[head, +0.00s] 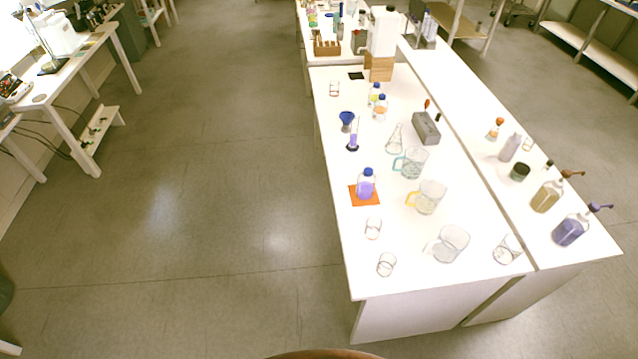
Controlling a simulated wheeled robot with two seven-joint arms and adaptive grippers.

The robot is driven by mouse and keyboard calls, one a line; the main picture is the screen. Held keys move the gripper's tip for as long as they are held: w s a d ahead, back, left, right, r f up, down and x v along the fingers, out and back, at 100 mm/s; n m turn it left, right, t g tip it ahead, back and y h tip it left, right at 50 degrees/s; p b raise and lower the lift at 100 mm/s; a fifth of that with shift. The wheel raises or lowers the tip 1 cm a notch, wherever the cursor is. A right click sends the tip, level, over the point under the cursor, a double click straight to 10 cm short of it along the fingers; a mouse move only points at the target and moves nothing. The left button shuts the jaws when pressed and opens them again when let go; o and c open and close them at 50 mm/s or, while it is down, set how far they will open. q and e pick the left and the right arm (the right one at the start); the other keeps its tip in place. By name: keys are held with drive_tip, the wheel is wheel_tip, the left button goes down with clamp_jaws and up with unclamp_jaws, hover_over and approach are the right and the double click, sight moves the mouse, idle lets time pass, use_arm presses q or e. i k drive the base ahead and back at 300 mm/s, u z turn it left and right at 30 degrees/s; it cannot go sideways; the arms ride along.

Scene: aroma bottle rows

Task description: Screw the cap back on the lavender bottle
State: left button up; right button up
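A small clear bottle with lavender-coloured liquid (366,188) stands upright on an orange mat (356,202) near the left edge of the white table. A blue cap (368,171) shows at the top of this bottle; it is too small to tell whether it is screwed tight. A larger bottle with purple liquid and a purple pump top (570,231) stands at the far right. No label can be read. Neither of my grippers is in view.
Glass beakers (451,243) and jugs (430,197) crowd the white table (400,281) around the bottle. The floor to the left is clear.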

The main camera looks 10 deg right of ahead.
sight(364, 191)
drive_tip(key=u, duration=1.5)
drive_tip(key=i, duration=2.65)
drive_tip(key=z, duration=3.9)
